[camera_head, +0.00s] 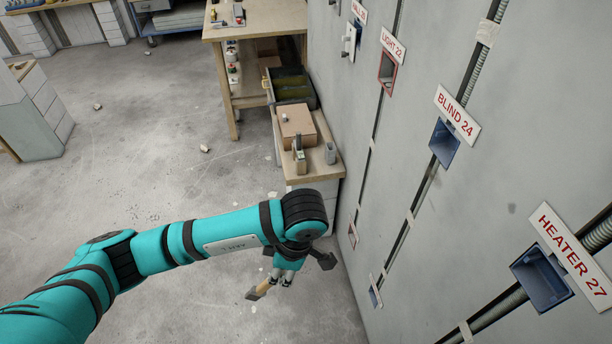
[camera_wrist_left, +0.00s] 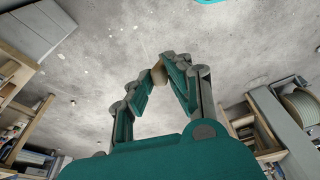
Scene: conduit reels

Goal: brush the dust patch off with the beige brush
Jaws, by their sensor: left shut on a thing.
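My left gripper (camera_head: 286,272) hangs at the end of the teal arm, over the floor and left of the grey wall. It is shut on the beige brush (camera_head: 263,287), whose dark end points down and to the left. In the left wrist view the fingers (camera_wrist_left: 163,76) close around a small beige part of the brush (camera_wrist_left: 158,74); the rest of it is hidden there. My right gripper is not in view.
The wall (camera_head: 470,210) carries conduits, blue boxes such as the one at BLIND 24 (camera_head: 444,143) and the one at HEATER 27 (camera_head: 541,278), and labels. A low wooden bench (camera_head: 325,165) with a cardboard box (camera_head: 297,125) stands beyond my arm. The floor at left is mostly clear.

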